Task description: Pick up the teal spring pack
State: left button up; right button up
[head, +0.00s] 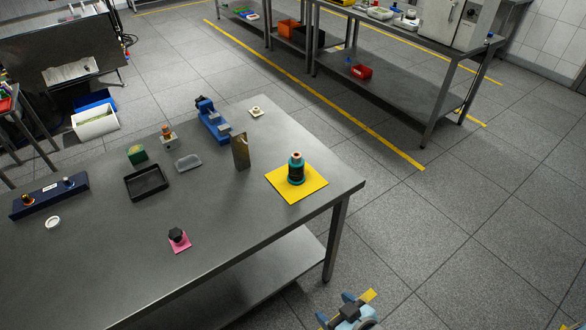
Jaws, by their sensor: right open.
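The teal spring pack (296,172) stands upright on a yellow mat (315,187) near the right end of the steel table. It has a dark band around its middle and a copper-coloured top. My right gripper (348,300) is at the bottom edge, partly cut off. It is open, off the table's near right side and well apart from the spring pack. No object shows in it. My left gripper is not in view.
A thin metal plate (240,150) stands upright left of the spring pack. The table's right front corner is bare.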

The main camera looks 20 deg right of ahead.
aim_at(295, 176)
jog(key=l, duration=0.5)
jog(key=i+l, duration=0.15)
jog(key=l, duration=0.85)
jog(key=i+u, duration=0.05)
